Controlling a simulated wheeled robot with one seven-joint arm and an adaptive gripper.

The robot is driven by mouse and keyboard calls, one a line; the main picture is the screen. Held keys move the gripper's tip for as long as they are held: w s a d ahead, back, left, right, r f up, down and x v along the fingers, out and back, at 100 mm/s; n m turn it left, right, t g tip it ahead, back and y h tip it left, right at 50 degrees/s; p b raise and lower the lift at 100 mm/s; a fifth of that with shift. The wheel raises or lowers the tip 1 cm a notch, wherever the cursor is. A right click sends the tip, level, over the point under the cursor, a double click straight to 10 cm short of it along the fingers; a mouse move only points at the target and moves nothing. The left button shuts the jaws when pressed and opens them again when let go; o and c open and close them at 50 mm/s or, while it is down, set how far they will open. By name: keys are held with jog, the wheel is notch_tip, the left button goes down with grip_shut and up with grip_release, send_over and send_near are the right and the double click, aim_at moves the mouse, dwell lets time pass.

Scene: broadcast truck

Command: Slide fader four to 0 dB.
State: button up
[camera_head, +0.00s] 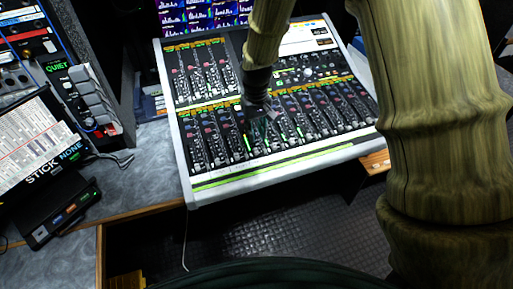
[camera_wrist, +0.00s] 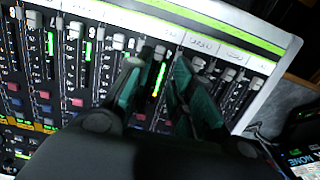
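The mixing console (camera_head: 281,166) has a row of black channel strips with faders along its near side. My gripper (camera_head: 262,116) points down at this row, left of its middle. In the wrist view, the console appears turned round, with its near edge at the top. The two teal-padded fingers of my gripper (camera_wrist: 156,66) are apart. A light fader cap (camera_wrist: 161,52), seemingly the fourth from the console's edge at right, shows between the fingertips, beside a lit green and yellow meter (camera_wrist: 159,79). I cannot tell if a finger touches it.
Neighbouring caps stand close by, one at the left (camera_wrist: 118,42) and one at the right (camera_wrist: 196,63). An intercom panel (camera_head: 90,98) and a black box (camera_head: 62,210) stand left of the console. Screens (camera_head: 203,15) are behind it. Dark floor lies in front.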

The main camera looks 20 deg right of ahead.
aim_at(256, 150)
jog(key=shift+f+p, duration=1.05)
jog(key=shift+f, duration=3.4)
grip_shut()
